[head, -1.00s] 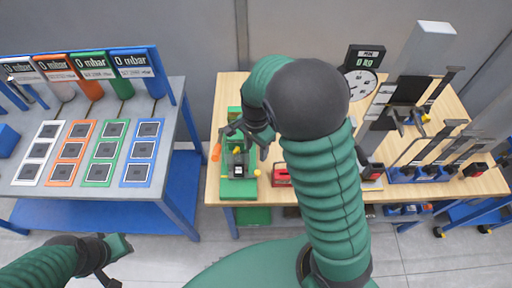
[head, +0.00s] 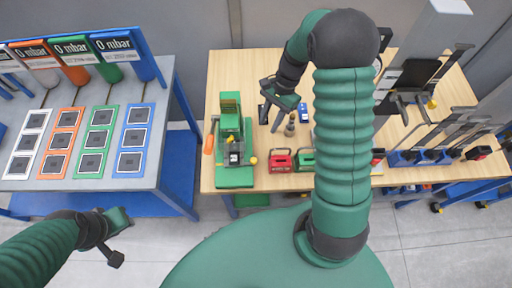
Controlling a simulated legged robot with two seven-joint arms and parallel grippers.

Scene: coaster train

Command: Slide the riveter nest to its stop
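The green riveter (head: 229,118) stands on the left part of the wooden table, on a long green base (head: 235,180). A small dark and white block, which looks like the nest (head: 234,157), sits low at its front, with yellow knobs close by. I cannot tell whether the nest is at its stop. My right gripper (head: 271,119) is to the right of the riveter, apart from it, with its dark fingers spread and nothing visible between them. My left gripper (head: 122,238) is low at the left, over the floor, with its fingers apart and empty.
Red (head: 281,162) and green (head: 304,160) holders stand right of the riveter. Small dark pegs (head: 290,127) and a blue item (head: 303,113) are behind them. An orange handle (head: 209,144) sticks out left of the riveter. A grey table (head: 70,182) with coloured panels is at left.

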